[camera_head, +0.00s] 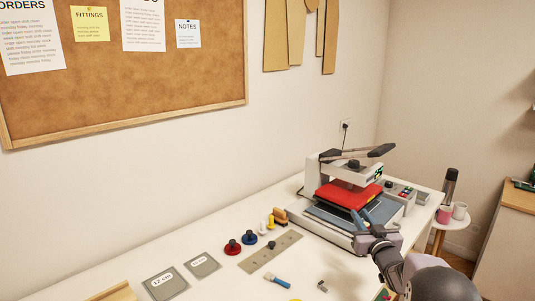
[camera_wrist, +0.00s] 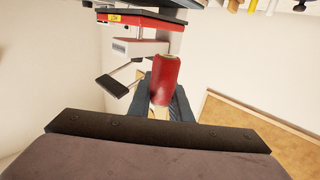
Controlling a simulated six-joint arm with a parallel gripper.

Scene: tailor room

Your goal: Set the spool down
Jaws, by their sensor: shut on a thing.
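The spool (camera_wrist: 165,78) is a red cylinder with a pale end. In the wrist view my gripper (camera_wrist: 160,108) is shut on it, and its dark fingers lie on both sides. The lower part of the spool is hidden between the fingers. In the head view my gripper (camera_head: 367,221) is at the front edge of the heat press, over its blue-grey base. I cannot pick out the spool there from the red plate behind it.
The heat press (camera_head: 326,231) has a red plate (camera_head: 349,194) and a raised handle (camera_head: 368,153). On the white table (camera_head: 225,283) are a holed strip (camera_head: 270,251), red (camera_head: 233,247) and blue (camera_head: 249,238) knobs, grey cards (camera_head: 166,284) and a blue-handled tool (camera_head: 277,281).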

